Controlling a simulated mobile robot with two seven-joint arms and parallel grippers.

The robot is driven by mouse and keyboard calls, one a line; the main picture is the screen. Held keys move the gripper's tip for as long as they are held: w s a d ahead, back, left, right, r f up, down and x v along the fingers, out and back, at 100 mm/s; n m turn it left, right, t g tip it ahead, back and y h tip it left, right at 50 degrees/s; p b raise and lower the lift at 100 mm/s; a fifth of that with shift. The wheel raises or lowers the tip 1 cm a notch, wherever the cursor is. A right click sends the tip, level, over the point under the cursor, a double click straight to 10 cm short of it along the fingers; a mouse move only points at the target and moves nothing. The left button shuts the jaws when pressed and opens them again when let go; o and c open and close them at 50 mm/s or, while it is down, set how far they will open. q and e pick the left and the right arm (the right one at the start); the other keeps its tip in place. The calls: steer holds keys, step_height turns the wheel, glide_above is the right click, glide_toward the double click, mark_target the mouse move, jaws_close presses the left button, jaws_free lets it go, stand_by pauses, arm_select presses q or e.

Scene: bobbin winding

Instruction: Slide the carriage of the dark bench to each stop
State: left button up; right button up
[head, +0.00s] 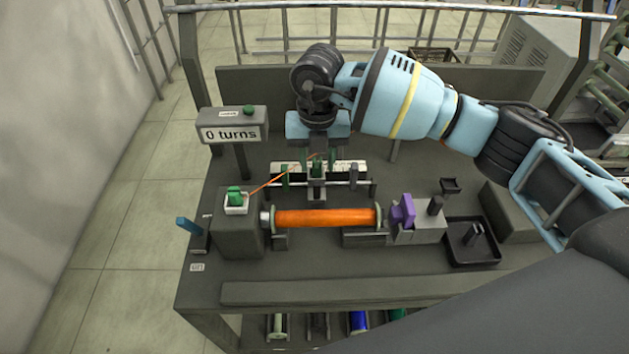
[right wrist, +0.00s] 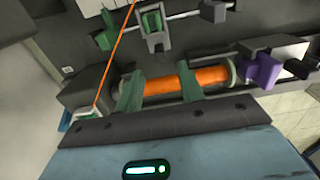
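The dark bench (head: 240,285) carries a rail with the carriage (head: 317,186), a grey block with a green top, which also shows in the right wrist view (right wrist: 153,42). A green stop (head: 284,178) stands left of it and a grey stop (head: 354,176) right of it, both apart from it. My right gripper (head: 318,158) is over the carriage and partly hides it. In the right wrist view its green fingers (right wrist: 160,88) are spread with nothing gripped between them. How high they are above the carriage is hard to tell. My left gripper is not in view.
An orange bobbin (head: 325,218) lies in front of the rail, between a grey block and a purple knob (head: 403,211). An orange thread runs from a green clip (head: 235,198) to the carriage. A counter (head: 232,133) reads 0 turns. A dark tray (head: 473,252) sits at right.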

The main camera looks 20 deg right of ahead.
mark_target(317, 183)
steer(key=shift+f, duration=3.9)
jaws_close()
